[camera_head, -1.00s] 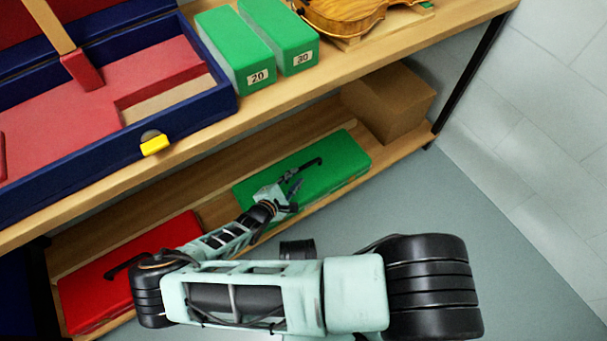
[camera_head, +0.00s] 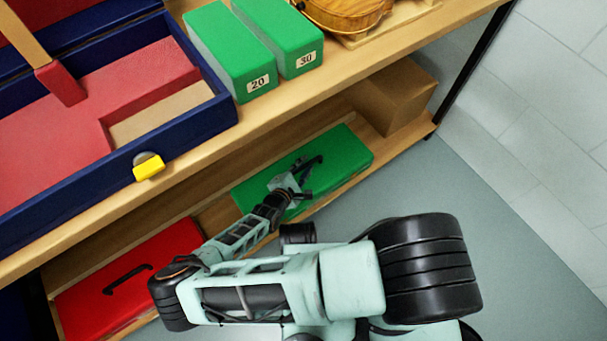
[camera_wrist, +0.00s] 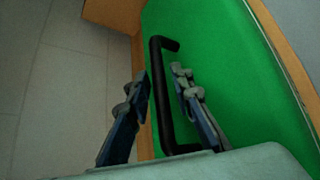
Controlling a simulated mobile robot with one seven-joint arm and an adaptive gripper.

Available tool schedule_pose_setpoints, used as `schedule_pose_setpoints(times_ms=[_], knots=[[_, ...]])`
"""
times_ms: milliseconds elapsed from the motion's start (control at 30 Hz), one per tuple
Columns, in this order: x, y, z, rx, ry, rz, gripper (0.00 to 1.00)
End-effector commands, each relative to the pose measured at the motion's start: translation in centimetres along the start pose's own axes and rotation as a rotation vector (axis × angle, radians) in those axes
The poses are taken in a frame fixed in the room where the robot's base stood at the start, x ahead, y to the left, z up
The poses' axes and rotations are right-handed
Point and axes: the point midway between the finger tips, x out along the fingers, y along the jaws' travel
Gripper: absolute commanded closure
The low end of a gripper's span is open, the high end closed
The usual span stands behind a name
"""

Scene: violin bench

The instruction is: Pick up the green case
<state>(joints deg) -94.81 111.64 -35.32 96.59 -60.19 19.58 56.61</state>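The green case (camera_head: 338,152) lies flat on the lower shelf, with a black handle (camera_head: 313,161) on its top. In the wrist view the green case (camera_wrist: 215,60) fills the middle and right, and the black handle (camera_wrist: 161,95) stands up from it. My gripper (camera_head: 303,178) is over the handle, partly hidden by its own wrist in the head view. In the wrist view my gripper (camera_wrist: 160,73) is open, with one finger on each side of the handle bar. I see gaps between the fingers and the bar.
A red case (camera_head: 160,262) lies left on the same shelf; a cardboard box (camera_head: 397,98) stands right of the green case. Above are the bench edge (camera_head: 300,108), an open blue violin case (camera_head: 195,125), two green boxes (camera_head: 228,48) and a violin (camera_head: 345,12). The floor in front is free.

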Motion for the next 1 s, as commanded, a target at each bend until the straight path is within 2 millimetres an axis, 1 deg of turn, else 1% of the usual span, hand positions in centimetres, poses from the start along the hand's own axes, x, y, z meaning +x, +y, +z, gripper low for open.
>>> schedule_pose_setpoints(times_ms=[133,167,333,767,800,1000], knots=[[-0.02,0.03,0.0,0.0,0.0,0.0,0.79],[-0.02,0.03,0.0,0.0,0.0,0.0,0.81],[-0.03,0.03,-0.02,0.0,0.0,0.0,1.0],[-0.04,0.03,-0.04,-0.002,0.001,0.001,1.0],[-0.02,0.37,0.19,-0.002,-0.005,0.008,1.0],[-0.02,0.34,0.19,-0.003,-0.004,0.007,1.0]])
